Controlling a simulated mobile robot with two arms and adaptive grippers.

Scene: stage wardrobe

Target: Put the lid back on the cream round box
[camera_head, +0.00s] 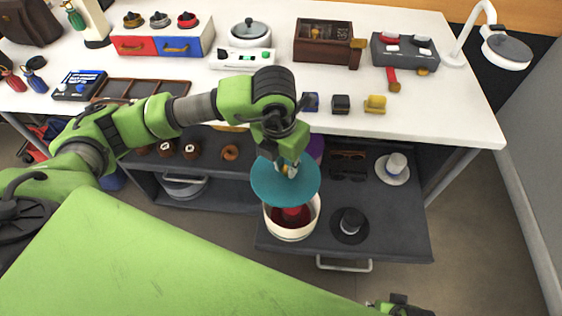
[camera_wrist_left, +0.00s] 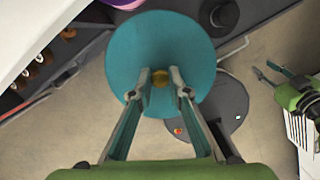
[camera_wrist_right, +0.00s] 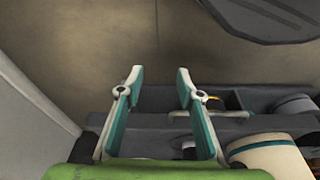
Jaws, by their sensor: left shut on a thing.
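The teal round lid (camera_head: 268,187) hangs in the air, gripped by its small gold knob (camera_wrist_left: 160,77). My left gripper (camera_head: 289,167) is shut on that knob, and the lid (camera_wrist_left: 150,42) spreads out beneath its fingers in the left wrist view. The cream round box (camera_head: 291,233) stands open in the pulled-out drawer, with a dark red inside and something red in it. The lid is above the box's back part and hides its far rim. My right gripper (camera_wrist_right: 158,85) is open and empty, away from the box, at the bottom edge of the head view.
The open dark drawer (camera_head: 400,225) also holds a black top hat (camera_head: 351,221), a white hat (camera_head: 397,164), dark glasses (camera_head: 348,174) and a purple item (camera_head: 316,148) behind the lid. The white table (camera_head: 440,110) stands above and behind the drawer, with several items on it.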

